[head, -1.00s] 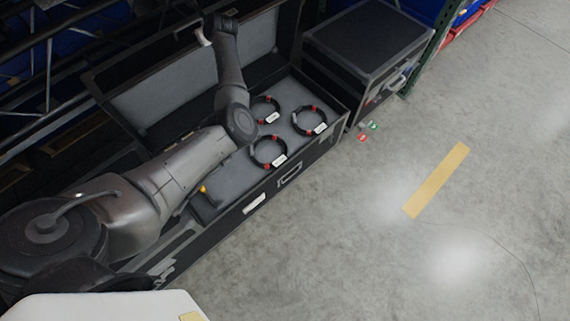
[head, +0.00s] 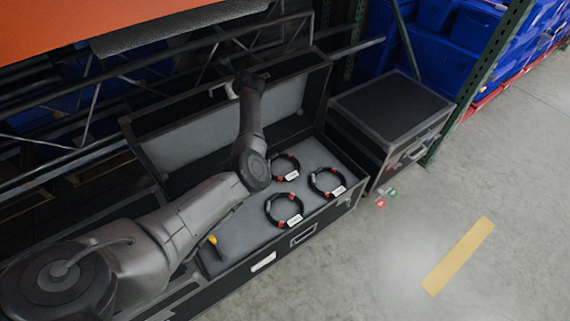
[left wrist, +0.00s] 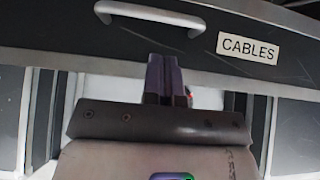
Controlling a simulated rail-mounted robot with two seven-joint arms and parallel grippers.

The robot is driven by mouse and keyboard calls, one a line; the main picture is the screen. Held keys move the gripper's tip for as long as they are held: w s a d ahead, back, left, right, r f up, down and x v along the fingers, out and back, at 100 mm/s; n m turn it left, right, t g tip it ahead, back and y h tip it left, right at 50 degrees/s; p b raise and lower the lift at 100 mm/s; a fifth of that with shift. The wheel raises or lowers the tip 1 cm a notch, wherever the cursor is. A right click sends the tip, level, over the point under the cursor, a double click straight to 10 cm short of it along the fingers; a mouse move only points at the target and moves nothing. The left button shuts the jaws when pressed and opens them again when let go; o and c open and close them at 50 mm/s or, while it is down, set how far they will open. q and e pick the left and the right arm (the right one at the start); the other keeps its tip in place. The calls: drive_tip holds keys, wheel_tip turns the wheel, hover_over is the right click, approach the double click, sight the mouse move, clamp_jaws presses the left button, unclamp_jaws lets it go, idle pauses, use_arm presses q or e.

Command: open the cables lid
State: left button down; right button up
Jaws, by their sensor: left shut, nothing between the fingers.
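The cables lid (head: 185,141) stands raised at the back of the open black case (head: 285,245), its grey lined inside facing out. In the left wrist view the lid (left wrist: 60,38) carries a CABLES label (left wrist: 248,47) and a metal handle (left wrist: 150,15). My left gripper (head: 246,80) is at the lid's upper edge in the head view. In the left wrist view its fingers (left wrist: 163,75) are shut and empty at the lid's metal rim, below the handle; I cannot tell whether they touch it. My right gripper is not in view.
Black cable coils (head: 284,210) with red bands lie in the case, near a yellow-tipped item (head: 212,240). A closed black case (head: 390,110) stands to the right, with small red and green tags by it. Rack beams run behind. Clear floor (head: 400,250) lies at the front right.

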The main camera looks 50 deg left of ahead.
use_arm(q)
drive_tip(key=p+v, duration=0.4)
drive_tip(key=v, duration=0.9)
drive_tip(key=shift+d, duration=0.15)
